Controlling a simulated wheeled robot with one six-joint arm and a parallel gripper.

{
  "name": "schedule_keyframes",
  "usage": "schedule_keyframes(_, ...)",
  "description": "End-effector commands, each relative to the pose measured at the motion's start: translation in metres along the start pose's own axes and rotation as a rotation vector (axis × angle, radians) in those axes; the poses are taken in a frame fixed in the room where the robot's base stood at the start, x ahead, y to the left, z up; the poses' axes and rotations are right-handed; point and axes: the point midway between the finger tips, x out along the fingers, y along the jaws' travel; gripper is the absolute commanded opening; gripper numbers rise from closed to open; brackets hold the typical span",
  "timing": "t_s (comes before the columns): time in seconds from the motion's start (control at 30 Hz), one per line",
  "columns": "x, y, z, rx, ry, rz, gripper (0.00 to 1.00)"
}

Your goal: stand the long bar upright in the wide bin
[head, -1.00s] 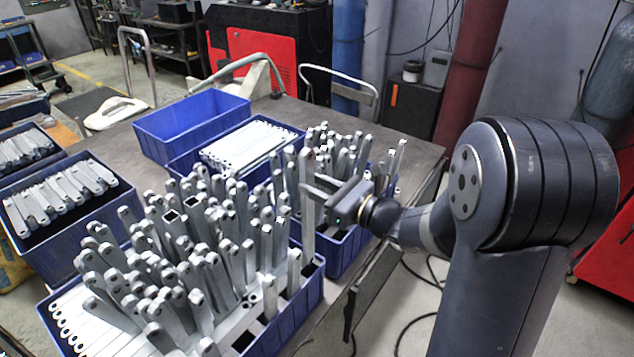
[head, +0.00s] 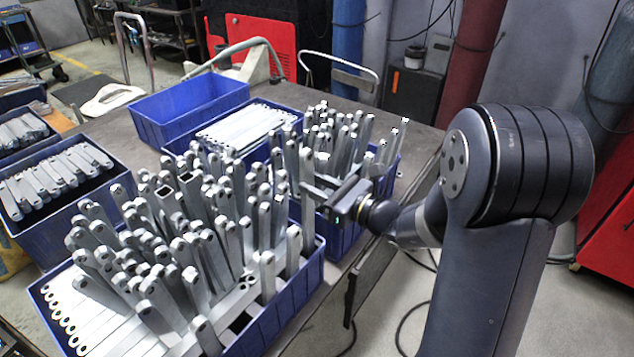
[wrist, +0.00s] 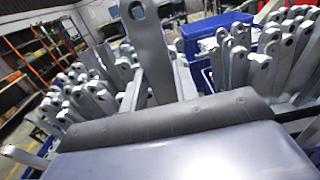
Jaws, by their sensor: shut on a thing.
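My gripper (head: 312,190) is shut on a long grey bar (head: 307,165) with a hole near its top. The bar stands about upright at the back right corner of the wide blue bin (head: 290,318). In the wrist view the held bar (wrist: 147,45) rises in front of the gripper and leans slightly. Its lower end is hard to make out among the other bars, and I cannot tell whether it touches the bin floor. The wide bin holds many upright bars and a row of flat-lying bars (head: 85,320) at the left.
Another blue bin of upright bars (head: 345,140) stands just behind my gripper. A bin of flat bars (head: 240,128) and an empty blue bin (head: 190,108) are farther back. A bin of shorter brackets (head: 55,180) is at the left. The table edge is close on the right.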

Motion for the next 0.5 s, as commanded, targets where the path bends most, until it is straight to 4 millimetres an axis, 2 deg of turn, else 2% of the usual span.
schedule_keyframes(0.5,0.000,0.000,-0.039,-0.001,-0.002,0.000,0.00)
